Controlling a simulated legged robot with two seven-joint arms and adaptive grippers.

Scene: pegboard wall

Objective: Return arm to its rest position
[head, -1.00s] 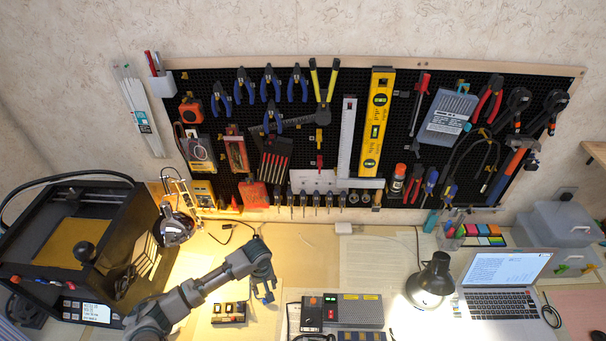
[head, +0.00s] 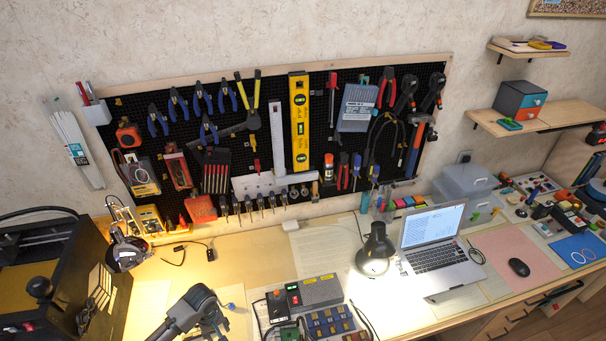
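One dark grey arm of mine, coming in from the lower left, shows at the bottom edge. Its gripper end (head: 214,325) is low over the desk (head: 270,245), partly cut off by the frame. Its fingers are not clear enough to tell whether they are open or shut, or hold anything. A small blue bit (head: 229,306) shows beside it; I cannot tell what it belongs to. My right gripper is out of view. The pegboard (head: 265,150) stands on the wall behind, well apart from the arm, with its tools hanging.
A black 3D printer (head: 50,285) stands at left. A lit lamp (head: 128,250), grey power unit (head: 316,291), black desk lamp (head: 375,250) and laptop (head: 435,240) stand along the desk. A pink mat (head: 510,255) with a mouse (head: 519,267) lies at right. Shelves (head: 545,118) hang at upper right.

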